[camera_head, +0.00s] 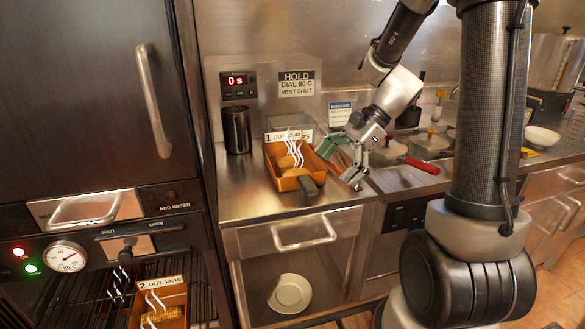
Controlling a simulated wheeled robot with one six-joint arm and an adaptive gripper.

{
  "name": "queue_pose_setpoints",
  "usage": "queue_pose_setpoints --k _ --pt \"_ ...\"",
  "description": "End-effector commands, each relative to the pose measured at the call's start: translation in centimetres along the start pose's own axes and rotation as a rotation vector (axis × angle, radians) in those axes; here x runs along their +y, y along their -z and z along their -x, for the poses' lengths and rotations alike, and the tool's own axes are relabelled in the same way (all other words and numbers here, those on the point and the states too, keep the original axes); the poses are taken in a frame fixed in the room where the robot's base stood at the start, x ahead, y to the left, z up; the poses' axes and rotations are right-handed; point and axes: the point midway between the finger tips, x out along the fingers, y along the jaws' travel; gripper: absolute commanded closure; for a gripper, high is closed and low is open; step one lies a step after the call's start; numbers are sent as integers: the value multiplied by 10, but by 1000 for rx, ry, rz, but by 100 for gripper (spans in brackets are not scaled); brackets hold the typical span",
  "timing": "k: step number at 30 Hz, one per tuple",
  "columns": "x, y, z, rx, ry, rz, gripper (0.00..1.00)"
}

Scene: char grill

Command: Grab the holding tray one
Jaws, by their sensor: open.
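Holding tray one (277,177) is an orange-brown tray on the steel counter, with a card marked 1 and OUT at its back. It holds brown food under white steam marks, and a dark handle (308,188) sticks out at its front. My gripper (338,165) is open and empty just to the right of the tray, with its fingers pointing down and left. The green-padded finger is close to the tray's right rim; I cannot tell whether they touch.
A dark cup (236,130) stands behind the tray on the left. A red-handled tool (421,166) lies to the right, near lidded pans. A second tray (172,293), marked 2, sits in the cabinet at lower left. A plate (290,293) lies on the shelf below the counter.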

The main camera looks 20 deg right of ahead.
Motion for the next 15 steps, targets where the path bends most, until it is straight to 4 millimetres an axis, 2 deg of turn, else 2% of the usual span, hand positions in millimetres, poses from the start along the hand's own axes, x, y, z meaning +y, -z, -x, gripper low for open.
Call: queue_pose_setpoints --k 5,15 --pt "-18 10 -17 -72 12 -143 0" --pt "-21 5 -52 -78 13 -156 0"
